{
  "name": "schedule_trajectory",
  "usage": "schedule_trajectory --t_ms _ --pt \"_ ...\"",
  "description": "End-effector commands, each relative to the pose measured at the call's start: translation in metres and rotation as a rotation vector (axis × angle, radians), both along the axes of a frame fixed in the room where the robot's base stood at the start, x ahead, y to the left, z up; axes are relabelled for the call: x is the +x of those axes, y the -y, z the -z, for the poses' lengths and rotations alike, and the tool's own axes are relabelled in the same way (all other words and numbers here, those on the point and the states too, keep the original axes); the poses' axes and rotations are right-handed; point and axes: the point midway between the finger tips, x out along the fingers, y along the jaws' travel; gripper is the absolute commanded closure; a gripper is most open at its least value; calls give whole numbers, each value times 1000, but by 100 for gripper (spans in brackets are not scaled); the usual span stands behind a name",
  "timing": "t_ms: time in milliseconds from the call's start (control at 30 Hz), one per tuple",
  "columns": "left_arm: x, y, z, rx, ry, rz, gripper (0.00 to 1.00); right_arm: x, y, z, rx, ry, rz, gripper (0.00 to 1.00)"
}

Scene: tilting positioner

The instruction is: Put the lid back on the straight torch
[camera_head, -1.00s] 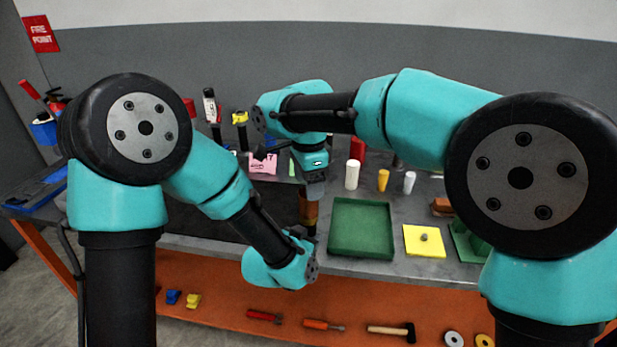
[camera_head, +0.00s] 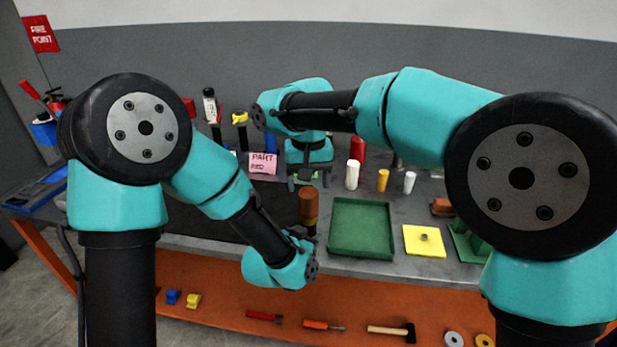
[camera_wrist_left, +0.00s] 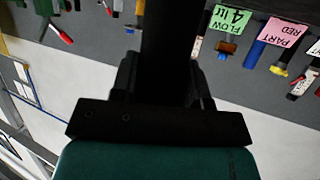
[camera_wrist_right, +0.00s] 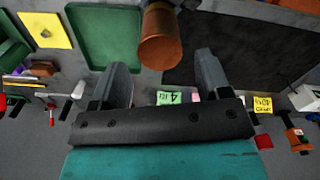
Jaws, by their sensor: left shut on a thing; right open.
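My left gripper (camera_head: 308,236) is shut on the straight torch and holds it upright over the bench. In the left wrist view its dark body (camera_wrist_left: 172,45) stands between the fingers of that gripper (camera_wrist_left: 167,75). In the head view the torch's upper end (camera_head: 309,206) is a brown and orange cylinder. The right wrist view shows a copper-brown round end face (camera_wrist_right: 160,52) just beyond my right gripper (camera_wrist_right: 163,68). That gripper also shows in the head view (camera_head: 307,180); its fingers are apart and empty. I cannot tell where the lid meets the body.
A green tray (camera_head: 335,247) and a yellow plate (camera_head: 414,248) with a small grey piece lie right of the torch. White (camera_head: 352,174), yellow (camera_head: 383,180) and red (camera_head: 358,150) cylinders stand behind. A dark mat (camera_head: 200,218) lies left.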

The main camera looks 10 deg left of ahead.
Motion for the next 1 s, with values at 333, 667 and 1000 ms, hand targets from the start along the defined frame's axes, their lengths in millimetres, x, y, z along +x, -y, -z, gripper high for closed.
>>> schedule_trajectory --t_ms 333,667,1000 --pt "1 0 -1 -1 3 0 100 0 0 -1 0 0 -463 30" --pt "1 0 -1 -1 3 0 100 0 0 -3 -1 0 -907 30" --pt "1 0 -1 -1 3 0 100 0 0 -4 -1 0 -1365 30"
